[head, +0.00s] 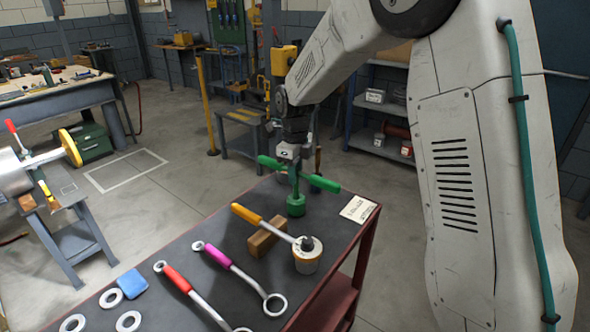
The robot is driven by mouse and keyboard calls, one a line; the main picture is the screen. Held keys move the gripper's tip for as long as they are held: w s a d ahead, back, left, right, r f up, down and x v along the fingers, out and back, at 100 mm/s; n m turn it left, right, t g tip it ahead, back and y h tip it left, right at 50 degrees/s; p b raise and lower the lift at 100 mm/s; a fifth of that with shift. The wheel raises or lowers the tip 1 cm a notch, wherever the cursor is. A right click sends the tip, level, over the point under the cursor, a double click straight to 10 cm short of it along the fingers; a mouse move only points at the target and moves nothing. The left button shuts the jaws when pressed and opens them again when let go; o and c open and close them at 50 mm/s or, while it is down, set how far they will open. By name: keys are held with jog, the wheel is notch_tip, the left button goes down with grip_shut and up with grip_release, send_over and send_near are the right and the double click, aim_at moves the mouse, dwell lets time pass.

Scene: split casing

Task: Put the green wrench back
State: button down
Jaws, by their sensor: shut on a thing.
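The green wrench (322,183) is T-shaped, with a crossbar handle and a thick socket at its lower end. It is upright at the far end of the dark cart top (222,293). My gripper (291,158) is shut on it from above, near the middle of the crossbar. The socket end is over or on the cart top; I cannot tell whether it touches. The jaws partly hide the middle of the handle.
An orange-handled wrench (262,221) leans on a wooden block (263,240) beside a round white-and-tan part (307,262). Purple (217,255) and red (177,279) wrenches, washers (111,298), a blue block (132,283) and a card (358,209) lie on the cart. A casing with a yellow wheel (70,148) stands left.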

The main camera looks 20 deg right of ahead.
jog(key=shift+f, duration=0.35)
dwell(0.7)
jog(key=c, duration=1.3)
grip_release()
jog(key=shift+r, duration=3.55)
